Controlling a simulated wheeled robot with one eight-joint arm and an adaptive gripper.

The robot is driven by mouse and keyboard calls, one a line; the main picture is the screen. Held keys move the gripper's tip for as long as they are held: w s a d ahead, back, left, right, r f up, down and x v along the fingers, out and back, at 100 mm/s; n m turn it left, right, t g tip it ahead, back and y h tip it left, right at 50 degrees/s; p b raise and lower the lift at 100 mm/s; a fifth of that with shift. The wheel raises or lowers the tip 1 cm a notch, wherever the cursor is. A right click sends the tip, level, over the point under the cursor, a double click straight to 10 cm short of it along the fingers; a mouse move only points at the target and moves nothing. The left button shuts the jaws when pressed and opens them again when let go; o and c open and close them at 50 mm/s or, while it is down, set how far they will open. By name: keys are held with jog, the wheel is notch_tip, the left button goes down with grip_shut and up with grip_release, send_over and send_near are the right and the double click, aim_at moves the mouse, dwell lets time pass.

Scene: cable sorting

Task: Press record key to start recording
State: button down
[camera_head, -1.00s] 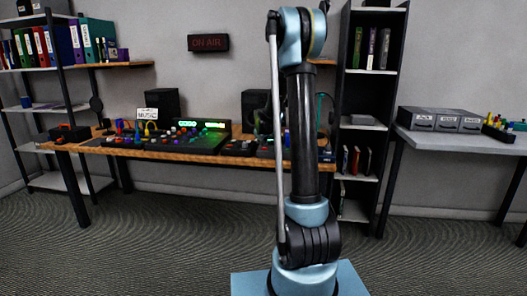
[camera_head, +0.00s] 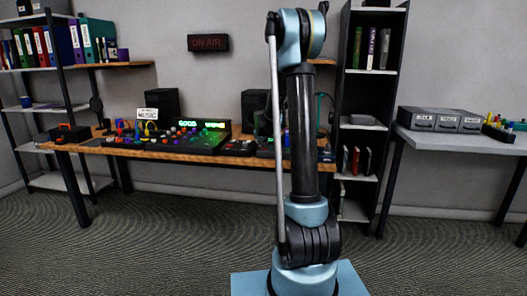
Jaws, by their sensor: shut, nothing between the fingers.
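A wooden desk (camera_head: 150,153) stands against the back wall with audio gear on it. A mixing console (camera_head: 190,140) with several coloured knobs and a lit green display (camera_head: 202,125) sits in its middle. A small dark device (camera_head: 238,147) with reddish buttons lies to the console's right. Another dark box (camera_head: 68,133) with a red part is at the desk's left end. I cannot tell which key is the record key at this size. My arm stands upright in front of the desk's right part and hides some of it. My gripper is not in view.
An unlit "ON AIR" sign (camera_head: 208,43) hangs on the wall. Speakers (camera_head: 162,102) stand behind the console. A dark shelf (camera_head: 370,100) stands right of my arm. A grey table (camera_head: 470,142) with labelled drawer boxes (camera_head: 436,119) is far right. The carpet before the desk is clear.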

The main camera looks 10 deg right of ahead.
jog(key=shift+r, duration=0.8)
jog(key=shift+r, duration=2.55)
